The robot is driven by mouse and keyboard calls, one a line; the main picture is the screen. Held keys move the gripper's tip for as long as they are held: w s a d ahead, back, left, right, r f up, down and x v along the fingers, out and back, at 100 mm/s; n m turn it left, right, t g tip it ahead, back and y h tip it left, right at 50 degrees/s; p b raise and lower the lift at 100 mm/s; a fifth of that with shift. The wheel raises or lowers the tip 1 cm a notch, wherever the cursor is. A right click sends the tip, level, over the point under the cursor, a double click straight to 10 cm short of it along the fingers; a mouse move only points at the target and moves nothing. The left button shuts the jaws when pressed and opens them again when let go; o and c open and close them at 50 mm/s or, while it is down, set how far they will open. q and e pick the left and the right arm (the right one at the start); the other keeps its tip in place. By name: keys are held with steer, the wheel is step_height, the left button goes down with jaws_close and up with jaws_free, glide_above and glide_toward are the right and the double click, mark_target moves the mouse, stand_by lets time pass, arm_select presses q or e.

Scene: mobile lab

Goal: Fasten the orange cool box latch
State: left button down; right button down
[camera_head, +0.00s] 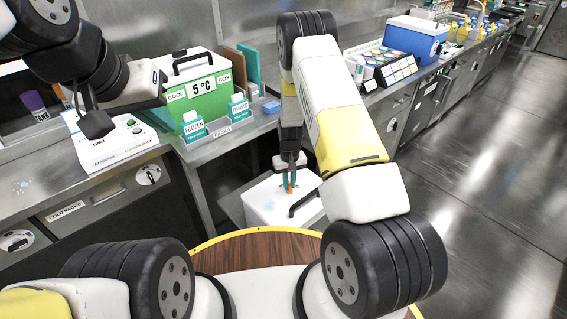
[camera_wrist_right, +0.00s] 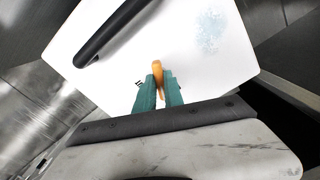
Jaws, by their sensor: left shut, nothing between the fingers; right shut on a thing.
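A box with a white lid (camera_head: 262,205) and a black handle (camera_head: 304,203) stands low behind the round wooden top. Its side walls are mostly hidden, so I cannot tell its body colour. The lid (camera_wrist_right: 205,75) also fills much of the right wrist view. My right gripper (camera_head: 290,184) reaches down to the lid. In the right wrist view its teal fingers (camera_wrist_right: 159,88) are shut on a small orange latch piece (camera_wrist_right: 157,70). Whether the latch is fastened cannot be told. My left gripper (camera_head: 96,124) is shut and empty, above the white instrument at the left.
A green cool box (camera_head: 206,104) marked 5 °C stands on the left bench, behind a rack (camera_head: 218,131) of labelled packs. A blue box (camera_head: 415,45) with a white lid and a vial tray (camera_head: 398,75) stand on the right bench. Open floor (camera_head: 490,160) lies at the right.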

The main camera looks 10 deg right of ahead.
steer(key=m, duration=1.3)
stand_by(0.5)
steer(key=c, duration=1.4)
jaws_free()
steer(key=shift+c, duration=0.2)
steer(key=shift+r, duration=3.9)
